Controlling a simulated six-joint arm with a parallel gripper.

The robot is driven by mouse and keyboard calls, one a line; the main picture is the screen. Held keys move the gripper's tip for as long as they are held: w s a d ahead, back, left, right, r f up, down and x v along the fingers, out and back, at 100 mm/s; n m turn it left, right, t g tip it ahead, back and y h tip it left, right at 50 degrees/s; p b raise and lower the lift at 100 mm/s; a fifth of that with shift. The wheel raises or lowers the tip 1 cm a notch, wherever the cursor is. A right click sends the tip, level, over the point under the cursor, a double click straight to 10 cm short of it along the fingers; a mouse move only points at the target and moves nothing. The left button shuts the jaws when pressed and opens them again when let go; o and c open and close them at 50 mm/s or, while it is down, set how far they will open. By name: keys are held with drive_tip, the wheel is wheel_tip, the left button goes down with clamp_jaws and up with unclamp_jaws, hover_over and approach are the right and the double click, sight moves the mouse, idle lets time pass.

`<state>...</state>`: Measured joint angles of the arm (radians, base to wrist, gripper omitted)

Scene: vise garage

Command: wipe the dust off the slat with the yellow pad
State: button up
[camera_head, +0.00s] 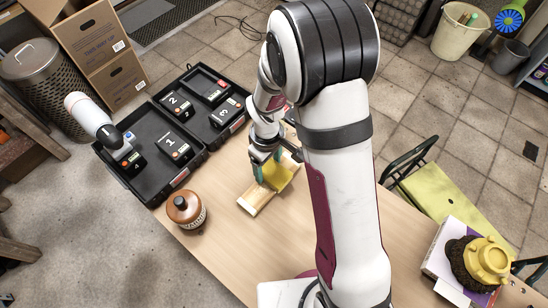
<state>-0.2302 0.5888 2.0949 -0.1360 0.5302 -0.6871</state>
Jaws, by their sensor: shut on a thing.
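My gripper (268,167) is shut on the yellow pad (276,178) near the middle of the table. The pad is over the slat (255,200), a pale wooden piece lying on the table, slanting from lower left to upper right. The pad looks to be at or just above the slat's surface; whether it touches cannot be told. The slat's lower-left end shows bare, and its far end is partly hidden by my gripper and arm. Dust on the slat is too small to make out.
Black trays (149,193) with numbered black blocks line the table's left edge. A brown lidded jar (186,209) stands to the left of the slat. A yellow object (488,259) sits on a box at the far right. The table in front of the slat is clear.

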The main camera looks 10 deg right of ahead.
sight(250, 192)
drive_tip(key=shift+s+a, duration=2.4)
drive_tip(key=shift+a, duration=0.1)
drive_tip(key=shift+s+a+r, duration=0.1)
drive_tip(key=shift+a+r, duration=0.05)
wheel_tip(250, 192, up, 8)
drive_tip(key=shift+f, duration=0.2)
